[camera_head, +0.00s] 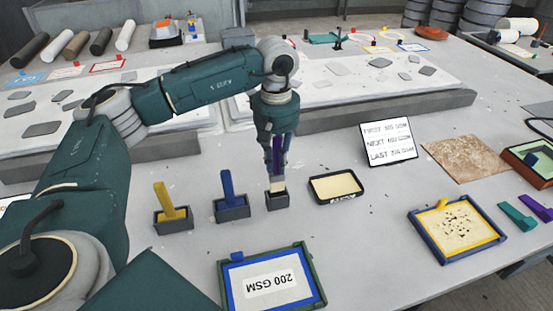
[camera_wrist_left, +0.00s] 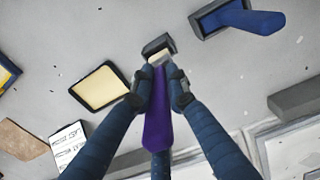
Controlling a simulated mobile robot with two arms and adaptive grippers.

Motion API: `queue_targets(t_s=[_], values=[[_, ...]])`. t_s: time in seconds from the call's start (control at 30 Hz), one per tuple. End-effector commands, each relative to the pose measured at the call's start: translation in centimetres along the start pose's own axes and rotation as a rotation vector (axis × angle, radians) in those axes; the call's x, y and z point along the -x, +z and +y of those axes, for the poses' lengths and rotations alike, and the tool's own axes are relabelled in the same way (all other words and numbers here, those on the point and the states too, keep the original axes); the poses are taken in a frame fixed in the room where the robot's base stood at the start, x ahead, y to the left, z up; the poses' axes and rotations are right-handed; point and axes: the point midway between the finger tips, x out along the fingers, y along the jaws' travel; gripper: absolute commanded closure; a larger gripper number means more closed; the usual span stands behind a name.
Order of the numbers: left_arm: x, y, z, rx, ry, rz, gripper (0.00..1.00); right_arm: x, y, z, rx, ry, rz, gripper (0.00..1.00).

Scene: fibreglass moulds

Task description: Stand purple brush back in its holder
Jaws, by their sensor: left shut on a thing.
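The purple brush (camera_head: 277,152) is upright in my left gripper (camera_head: 276,168), bristles down. Its pale bristles (camera_head: 277,186) are at the mouth of a small dark holder (camera_head: 277,201); I cannot tell whether their tips are inside it. In the left wrist view the purple handle (camera_wrist_left: 158,125) lies between the two fingers of the gripper (camera_wrist_left: 160,85), shut on it, and the holder (camera_wrist_left: 158,45) shows just beyond the bristles. My right gripper is not in view.
A blue brush (camera_head: 227,185) and a yellow brush (camera_head: 165,197) stand in similar holders to the left. A shallow tray with a cream pad (camera_head: 336,187) is close on the right. A blue-framed 200 GSM card (camera_head: 270,281) lies in front. A sign (camera_head: 388,142) stands behind right.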

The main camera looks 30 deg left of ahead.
Motion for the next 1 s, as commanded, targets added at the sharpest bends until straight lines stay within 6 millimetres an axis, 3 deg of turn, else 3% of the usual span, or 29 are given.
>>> queue_targets(t_s=[0.5, 1.0], values=[[-4.6, 0.0, 0.1, -0.001, 0.001, 0.0, 1.0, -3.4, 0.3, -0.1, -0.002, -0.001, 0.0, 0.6], [-4.9, 0.0, 0.0, -0.001, 0.001, 0.0, 1.0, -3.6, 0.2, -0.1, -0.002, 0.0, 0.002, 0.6]])
